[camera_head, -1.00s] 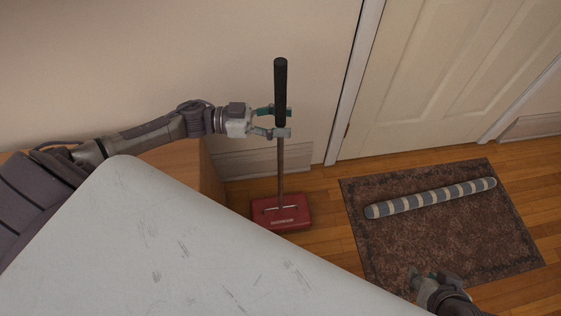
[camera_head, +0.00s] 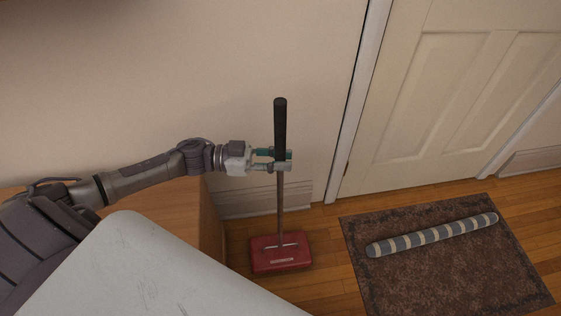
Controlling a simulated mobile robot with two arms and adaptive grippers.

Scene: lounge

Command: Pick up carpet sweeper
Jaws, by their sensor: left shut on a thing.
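The carpet sweeper (camera_head: 280,259) stands upright near the wall, with a red head low down, a thin metal shaft and a black grip at the top. My left gripper (camera_head: 281,161) reaches in from the left and is shut on the shaft, at the lower end of the black grip. I cannot tell whether the red head touches the floor. My right gripper is out of view.
A wooden cabinet (camera_head: 208,225) stands left of the sweeper. A dark brown mat (camera_head: 440,270) with a striped draft stopper (camera_head: 432,236) lies to the right, before a cream door (camera_head: 450,95). A baseboard vent (camera_head: 245,203) is behind the sweeper.

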